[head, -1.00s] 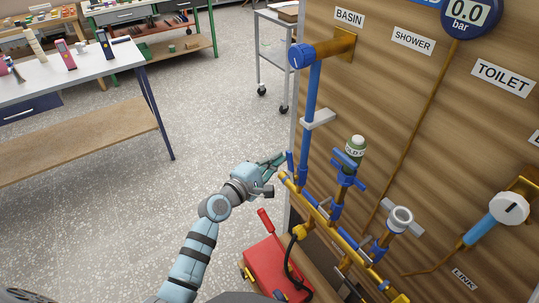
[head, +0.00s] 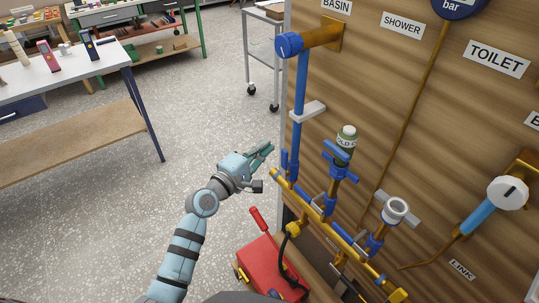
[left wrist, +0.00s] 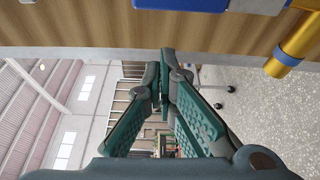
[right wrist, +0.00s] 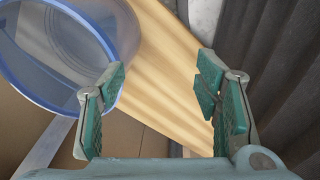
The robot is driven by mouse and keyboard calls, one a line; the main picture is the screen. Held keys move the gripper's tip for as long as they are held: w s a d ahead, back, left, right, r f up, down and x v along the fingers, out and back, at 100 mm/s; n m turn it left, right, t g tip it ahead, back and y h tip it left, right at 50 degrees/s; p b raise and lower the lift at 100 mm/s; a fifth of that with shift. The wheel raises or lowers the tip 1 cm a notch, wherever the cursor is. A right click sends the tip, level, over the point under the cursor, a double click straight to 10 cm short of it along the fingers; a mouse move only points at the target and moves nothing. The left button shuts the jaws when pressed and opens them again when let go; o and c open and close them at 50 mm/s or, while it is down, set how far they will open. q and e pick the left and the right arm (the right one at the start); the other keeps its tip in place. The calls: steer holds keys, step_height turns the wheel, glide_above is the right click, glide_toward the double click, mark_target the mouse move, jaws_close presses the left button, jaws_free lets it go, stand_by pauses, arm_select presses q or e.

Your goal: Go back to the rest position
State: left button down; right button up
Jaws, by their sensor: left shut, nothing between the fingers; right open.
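My left gripper (head: 262,156) is in the head view, left of the wooden panel's pipes, apart from them. In the left wrist view its fingers (left wrist: 163,95) are closed together with nothing between them. My right gripper is outside the head view. In the right wrist view its fingers (right wrist: 160,100) are wide apart, with nothing between them. A clear blue-rimmed tub (right wrist: 127,45) shows beyond its left finger.
The wooden panel (head: 400,110) carries blue and yellow pipes (head: 300,110), labels and a gauge (head: 463,6). A red box (head: 268,265) stands on the low ledge. A white table (head: 60,75) is at left. Speckled floor between them is clear.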

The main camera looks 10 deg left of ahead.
arm_select(q)
steer(key=a+p+v, duration=0.1)
steer(key=v, duration=0.9)
steer(key=s+a+f+m+g+y, duration=0.2)
steer(key=s+a+f+m, duration=0.1)
steer(key=f, duration=0.8)
steer(key=s+a+f+m+g+y, duration=0.2)
steer(key=s+a+f+m+g, duration=0.1)
steer(key=f, duration=0.7)
steer(key=s+a+f+m+g+y, duration=0.2)
steer(key=s+a+f+m, duration=0.1)
steer(key=f, duration=0.8)
steer(key=s+f+m+g+y, duration=0.1)
steer(key=s+f+m+g, duration=0.3)
steer(key=s+f, duration=0.85)
steer(key=s+d+f+m+g, duration=0.1)
steer(key=s+f+g, duration=0.1)
steer(key=s, duration=0.8)
steer(key=s+d+f+g, duration=0.1)
steer(key=s+f+g, duration=0.1)
steer(key=s, duration=0.9)
steer(key=shift+d+f+m+g, duration=0.2)
steer(key=shift+d+m+g, duration=0.1)
steer(key=shift+d+m, duration=0.1)
steer(key=shift+s+a, duration=0.1)
